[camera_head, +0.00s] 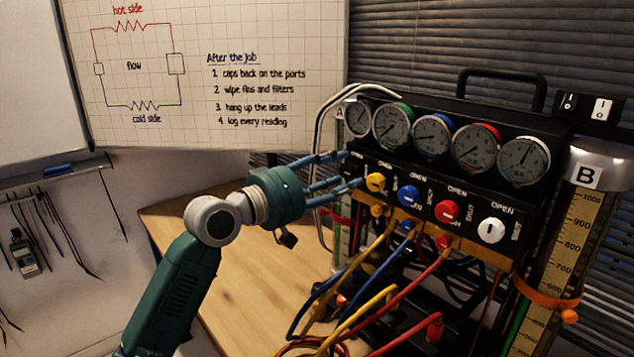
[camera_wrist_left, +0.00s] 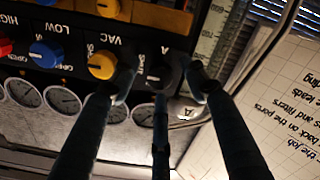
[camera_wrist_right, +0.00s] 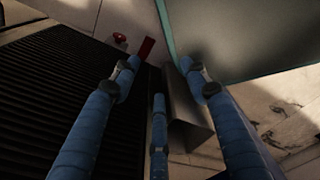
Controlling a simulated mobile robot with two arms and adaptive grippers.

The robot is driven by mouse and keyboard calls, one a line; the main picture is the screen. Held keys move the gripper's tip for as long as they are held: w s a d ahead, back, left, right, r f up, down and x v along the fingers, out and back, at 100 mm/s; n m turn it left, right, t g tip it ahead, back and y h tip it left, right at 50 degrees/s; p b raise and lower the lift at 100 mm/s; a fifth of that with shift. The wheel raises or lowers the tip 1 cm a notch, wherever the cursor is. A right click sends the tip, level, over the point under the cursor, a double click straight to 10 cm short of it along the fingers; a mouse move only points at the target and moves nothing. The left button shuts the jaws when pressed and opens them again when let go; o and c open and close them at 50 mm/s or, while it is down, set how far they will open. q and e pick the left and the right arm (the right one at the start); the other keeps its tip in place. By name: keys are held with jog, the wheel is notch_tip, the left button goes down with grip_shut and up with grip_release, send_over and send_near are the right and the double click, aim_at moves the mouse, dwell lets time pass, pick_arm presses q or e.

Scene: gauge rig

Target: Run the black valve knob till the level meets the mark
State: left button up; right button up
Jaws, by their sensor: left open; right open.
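My left gripper (camera_head: 348,168) is open at the left end of the black gauge panel (camera_head: 535,205), its fingers pointing at the front. In the left wrist view its fingers (camera_wrist_left: 163,75) stand around the black knob (camera_wrist_left: 166,72), which is dark and partly covered; contact cannot be told. The fingers hide the knob in the head view. Sight column A (camera_wrist_left: 208,45) stands beside it; in the head view it is mostly hidden, and its level cannot be read. Column B (camera_head: 565,245) carries an orange ring (camera_head: 546,298). My right gripper (camera_wrist_right: 165,75) is open and empty.
Yellow (camera_head: 375,182), blue (camera_head: 408,195), red (camera_head: 446,211) and white (camera_head: 491,230) knobs line the panel under several dial gauges (camera_head: 475,150). Coloured hoses (camera_head: 400,315) hang in front. The wooden bench (camera_head: 240,290) is clear to the left.

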pick_arm(q)
jog(key=v, duration=1)
jog(key=shift+a, duration=0.15)
dwell(0.8)
